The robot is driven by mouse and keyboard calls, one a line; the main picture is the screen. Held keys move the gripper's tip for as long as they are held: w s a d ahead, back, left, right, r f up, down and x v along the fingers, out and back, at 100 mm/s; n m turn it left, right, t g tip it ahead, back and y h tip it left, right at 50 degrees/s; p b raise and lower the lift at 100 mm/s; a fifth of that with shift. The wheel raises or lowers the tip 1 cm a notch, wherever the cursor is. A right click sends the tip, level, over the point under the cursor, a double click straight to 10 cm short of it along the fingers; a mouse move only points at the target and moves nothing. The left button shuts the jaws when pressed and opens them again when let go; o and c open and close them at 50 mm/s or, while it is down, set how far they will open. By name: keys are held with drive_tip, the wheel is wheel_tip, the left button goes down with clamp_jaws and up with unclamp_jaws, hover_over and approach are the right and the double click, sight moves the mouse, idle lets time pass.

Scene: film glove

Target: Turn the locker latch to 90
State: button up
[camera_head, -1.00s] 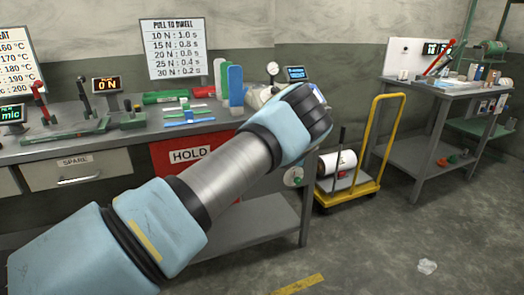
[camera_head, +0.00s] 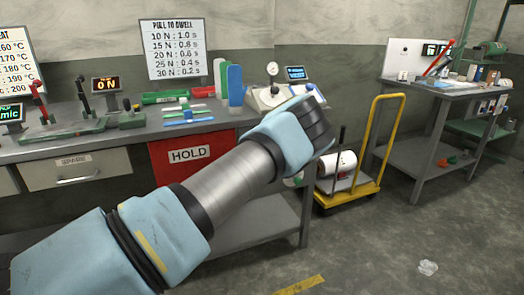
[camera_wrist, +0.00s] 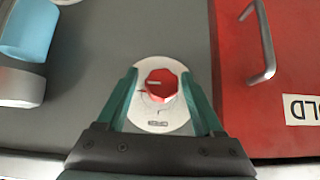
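The latch is a red knob (camera_wrist: 163,86) on a round pale dial plate (camera_wrist: 155,122), set in a grey panel beside the red HOLD locker front (camera_wrist: 240,115). A light mark on the knob points left in the wrist view. My gripper (camera_wrist: 160,74) is open, with one green finger on each side of the knob and visible gaps to it. I cannot tell whether the fingertips reach the knob's depth. In the head view the locker front (camera_head: 165,165) shows under the bench. My forearm and wrist hide the knob and fingers there.
A metal handle (camera_wrist: 262,45) stands out from the red front, right of my gripper. The grey workbench (camera_head: 110,140) carries gauges and coloured bars above. A yellow cart (camera_head: 385,140) with a white roll stands to the right. Open floor lies in front.

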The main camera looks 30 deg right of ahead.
drive_tip(key=shift+o, duration=0.3)
drive_tip(key=shift+r, duration=0.1)
drive_tip(key=b+v, duration=0.2)
drive_tip(key=v, duration=0.8)
drive_tip(key=shift+s+r, duration=0.2)
drive_tip(key=w+a+n+g+y+p, duration=0.1)
drive_tip(key=w+a+g, duration=0.1)
drive_tip(key=a, duration=1.3)
drive_tip(key=w+a+n+g+y+p, duration=0.1)
drive_tip(key=w+a+n+g+p, duration=0.15)
drive_tip(key=a, duration=1.15)
drive_tip(key=s+a+r+m+g+p, duration=0.1)
drive_tip(key=s+a+r, duration=0.2)
drive_tip(key=s+a, duration=0.4)
drive_tip(key=s+a+r+m+g, duration=0.1)
drive_tip(key=s+a+r, duration=0.1)
drive_tip(key=s+a, duration=0.6)
drive_tip(key=s+a+r+m+g+h+p, duration=0.1)
drive_tip(key=s+a+r, duration=0.2)
drive_tip(key=s+a, duration=0.5)
drive_tip(key=shift+s+r+p, duration=0.35)
drive_tip(key=shift+s, duration=0.85)
